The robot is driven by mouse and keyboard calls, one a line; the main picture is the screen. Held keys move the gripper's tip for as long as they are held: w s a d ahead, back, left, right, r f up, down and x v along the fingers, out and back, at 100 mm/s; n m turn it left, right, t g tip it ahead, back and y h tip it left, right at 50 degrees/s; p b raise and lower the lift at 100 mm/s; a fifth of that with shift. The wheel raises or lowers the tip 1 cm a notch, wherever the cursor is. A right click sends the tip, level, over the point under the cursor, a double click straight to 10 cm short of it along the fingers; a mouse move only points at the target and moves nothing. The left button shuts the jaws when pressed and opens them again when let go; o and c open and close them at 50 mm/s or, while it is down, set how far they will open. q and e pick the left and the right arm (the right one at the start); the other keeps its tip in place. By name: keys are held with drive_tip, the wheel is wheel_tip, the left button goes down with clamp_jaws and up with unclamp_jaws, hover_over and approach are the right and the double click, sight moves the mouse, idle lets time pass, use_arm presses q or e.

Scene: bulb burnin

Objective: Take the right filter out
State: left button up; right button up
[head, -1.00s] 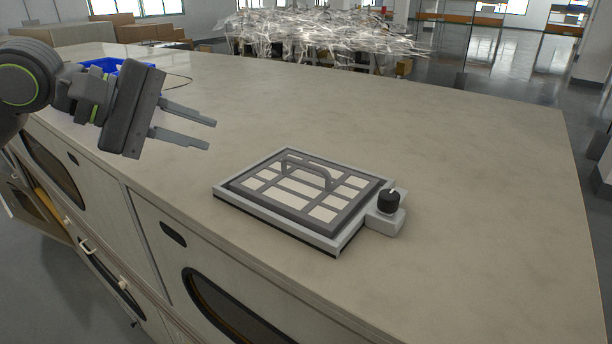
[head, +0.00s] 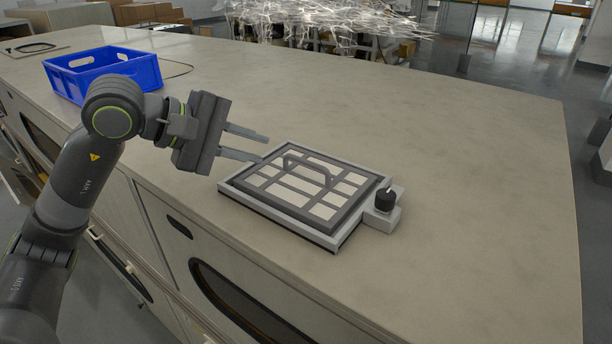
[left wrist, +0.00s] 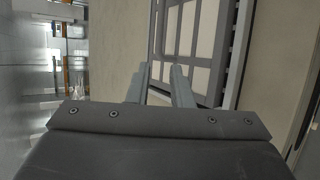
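One filter (head: 296,207), a dark grey grid frame with pale panels and an arched handle (head: 309,165), sits in a light grey tray-like housing (head: 286,228) on the counter. A black knob (head: 386,199) stands on the housing's right side. My left gripper (head: 266,149) is open and empty, just left of the filter and a little above the counter, its fingers pointing right toward the handle. In the left wrist view its fingers (left wrist: 161,85) reach toward the filter grid (left wrist: 190,35) with a gap between them. My right gripper is not in view.
A blue crate (head: 103,74) stands on the counter at the far left, behind my left arm. The counter (head: 470,150) is clear behind and to the right of the housing. Its front edge runs close to the housing, above cabinet doors with oval windows.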

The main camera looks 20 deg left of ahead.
sight(290, 156)
use_arm(q)
drive_tip(key=shift+w+d+f, duration=0.3)
drive_tip(key=shift+w+d, duration=0.1)
drive_tip(key=shift+d, duration=0.05)
drive_tip(key=shift+w+d+f+p, duration=0.1)
drive_tip(key=shift+w+d+p, duration=0.1)
drive_tip(key=shift+d+p, duration=0.35)
drive_tip(key=shift+p+x, duration=0.8)
drive_tip(key=shift+x, duration=1.3)
drive_tip(key=shift+c, duration=0.3)
clamp_jaws()
